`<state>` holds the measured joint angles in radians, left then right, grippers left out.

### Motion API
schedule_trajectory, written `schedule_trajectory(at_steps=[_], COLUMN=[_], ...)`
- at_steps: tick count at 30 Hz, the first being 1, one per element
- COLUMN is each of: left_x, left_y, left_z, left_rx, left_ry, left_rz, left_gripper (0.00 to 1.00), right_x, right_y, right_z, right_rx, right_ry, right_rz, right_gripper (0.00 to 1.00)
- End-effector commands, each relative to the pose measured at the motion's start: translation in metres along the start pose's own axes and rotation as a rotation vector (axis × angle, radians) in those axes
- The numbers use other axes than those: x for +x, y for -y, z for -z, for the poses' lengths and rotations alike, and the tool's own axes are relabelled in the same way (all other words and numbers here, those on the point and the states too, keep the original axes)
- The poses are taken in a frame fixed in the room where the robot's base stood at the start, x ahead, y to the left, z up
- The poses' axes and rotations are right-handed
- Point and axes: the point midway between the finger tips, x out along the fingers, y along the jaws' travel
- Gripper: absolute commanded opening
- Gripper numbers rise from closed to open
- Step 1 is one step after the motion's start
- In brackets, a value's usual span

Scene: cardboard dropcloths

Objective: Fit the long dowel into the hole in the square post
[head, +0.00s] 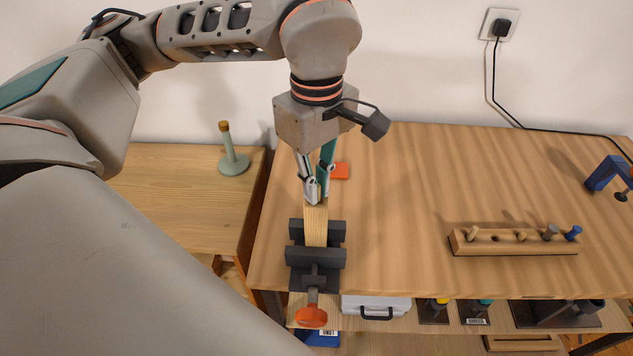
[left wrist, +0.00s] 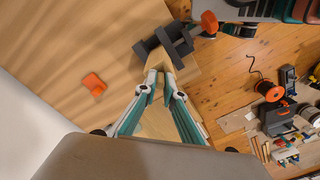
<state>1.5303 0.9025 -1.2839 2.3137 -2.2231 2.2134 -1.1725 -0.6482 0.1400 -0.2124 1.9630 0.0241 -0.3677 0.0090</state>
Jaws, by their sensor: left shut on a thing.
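The square post (head: 316,225) is pale wood and stands upright in a dark vise (head: 316,257) at the table's front left edge. My left gripper (head: 317,193) points down right at the post's top, its fingers closed together. It is shut on a thin piece, apparently the long dowel, which the fingers almost fully hide. I cannot tell how deep it sits in the post's hole. In the left wrist view the fingertips (left wrist: 165,82) meet next to the vise (left wrist: 165,45). My right gripper is not in view.
A wooden rack (head: 515,246) with several pegs and an empty hole stands on the right. An orange block (head: 340,171) lies behind the gripper. A blue clamp (head: 604,173) is at the far right. A green stand (head: 234,162) is on the left table. The table's middle is clear.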

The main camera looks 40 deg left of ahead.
Motion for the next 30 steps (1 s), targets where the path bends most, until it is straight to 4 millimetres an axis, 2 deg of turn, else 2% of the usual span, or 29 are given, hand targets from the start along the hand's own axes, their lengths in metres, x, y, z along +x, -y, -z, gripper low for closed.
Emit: schedule_trajectory(at_steps=[2,3,4,17,20,30], left_x=[0.004,0.003,0.002,-0.004,-0.015,-0.085], left_y=[0.000,0.000,0.000,0.000,-0.001,-0.001], left_z=[0.000,0.000,0.000,0.000,0.000,0.000], left_rx=[0.000,0.000,0.000,0.000,-0.001,-0.001], left_ry=[0.000,0.000,0.000,0.000,-0.001,-0.001], left_rz=[0.001,0.001,0.001,0.000,-0.004,-0.004], left_gripper=[0.00,0.19,0.26,0.26,0.26,0.26], right_x=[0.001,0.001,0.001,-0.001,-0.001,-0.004], right_y=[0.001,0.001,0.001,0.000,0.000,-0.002], right_z=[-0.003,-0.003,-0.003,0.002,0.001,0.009], right_rx=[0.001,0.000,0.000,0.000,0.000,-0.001], right_ry=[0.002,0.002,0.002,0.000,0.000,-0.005], right_rz=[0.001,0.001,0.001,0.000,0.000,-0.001], right_gripper=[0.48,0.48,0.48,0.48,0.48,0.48])
